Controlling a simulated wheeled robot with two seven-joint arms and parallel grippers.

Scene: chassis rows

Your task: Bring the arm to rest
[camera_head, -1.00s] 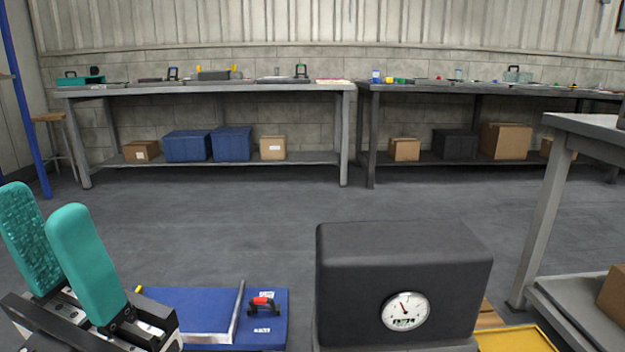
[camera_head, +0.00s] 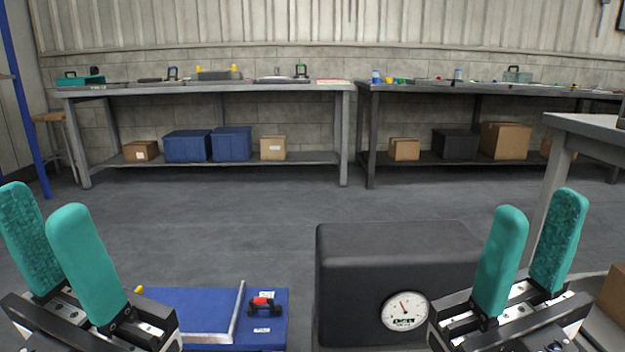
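My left gripper (camera_head: 58,238) is at the lower left, its two teal fingers upright and apart with nothing between them. My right gripper (camera_head: 528,252) is at the lower right, its teal fingers also apart and empty. It stands in front of the right side of a dark box with a dial gauge (camera_head: 365,260). The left gripper is beside the left end of a blue board (camera_head: 195,299). The board carries a metal bar and a small red and black part (camera_head: 263,306). Neither gripper visibly touches these objects.
Two long workbenches (camera_head: 200,90) (camera_head: 480,90) with tools on top and boxes below stand along the back wall. Another table (camera_head: 590,127) is at the right. Open grey floor (camera_head: 250,215) lies between the near objects and the benches.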

